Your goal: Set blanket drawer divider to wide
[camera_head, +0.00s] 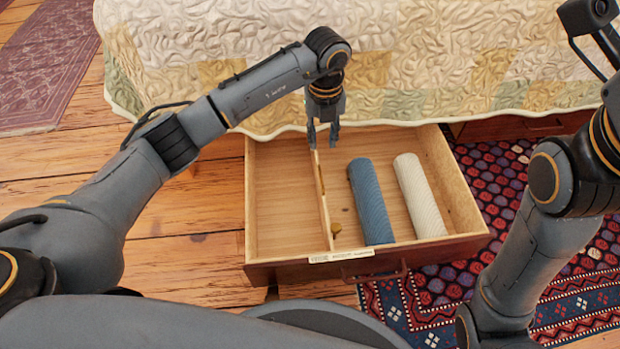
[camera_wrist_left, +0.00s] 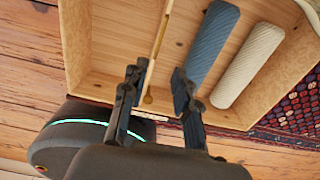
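The pulled-out wooden drawer (camera_head: 462,205) holds a thin upright divider (camera_head: 322,190) running front to back, left of its middle. A narrow compartment lies left of the divider and a wider one lies right of it. A small brass piece (camera_head: 336,228) shows near the divider's front end. My left gripper (camera_head: 323,143) is open over the far part of the drawer, by the divider's back end. In the left wrist view, the divider (camera_wrist_left: 159,45) shows between the open fingers (camera_wrist_left: 156,82); contact cannot be told. My right gripper is out of view; only its arm shows.
A blue rolled blanket (camera_head: 370,200) and a cream one (camera_head: 419,196) lie in the right compartment. The quilted bed (camera_head: 420,60) hangs over the drawer's back. A label (camera_head: 341,256) and a handle (camera_head: 374,274) are on the front. A patterned rug (camera_head: 500,180) lies right.

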